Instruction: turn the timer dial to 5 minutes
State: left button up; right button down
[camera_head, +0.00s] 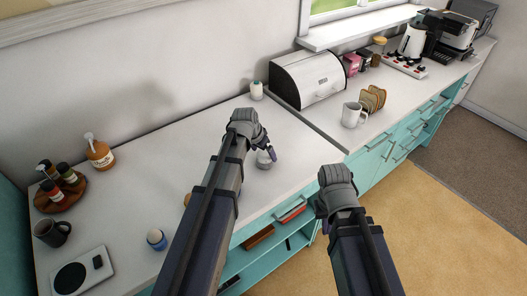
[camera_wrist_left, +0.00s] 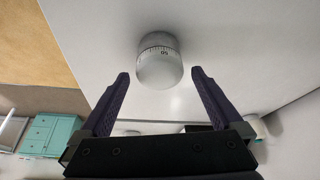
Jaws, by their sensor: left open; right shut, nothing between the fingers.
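The timer (camera_head: 265,158) is a small rounded grey-white object on the white counter, partly hidden by my left gripper in the head view. In the left wrist view the timer (camera_wrist_left: 160,62) shows a pale domed top and a ring of dark marks, with a number that looks like 50. My left gripper (camera_wrist_left: 160,76) is open, its two fingers apart on either side of the timer's dome, with gaps and no clear contact. In the head view the left gripper (camera_head: 266,146) is right at the timer. My right gripper (camera_head: 321,207) is shut and empty, in front of the counter's edge.
A white bread bin (camera_head: 307,78) and a small white jar (camera_head: 256,90) stand behind the timer. A white mug (camera_head: 353,115) and a toast rack (camera_head: 373,98) are to the right. A blue-and-white cup (camera_head: 156,239) stands left of my left arm. Open shelves lie below the counter.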

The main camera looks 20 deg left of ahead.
pick_arm(q)
jog(key=p+v, duration=0.5)
jog(key=v, duration=0.2)
jog(key=shift+p, duration=0.4)
jog(key=shift+d, duration=0.1)
jog(key=s+d+f+g+y+b, duration=0.1)
jog(key=s+d+f+g, duration=0.1)
jog(key=s+d, duration=0.5)
jog(key=s+d+f+g+y+b, duration=0.2)
jog(key=s+d, duration=0.5)
jog(key=s, duration=0.6)
jog(key=shift+s+d+f+n+g, duration=0.2)
jog(key=shift+s+f+n+g, duration=0.15)
jog(key=shift+f, duration=0.2)
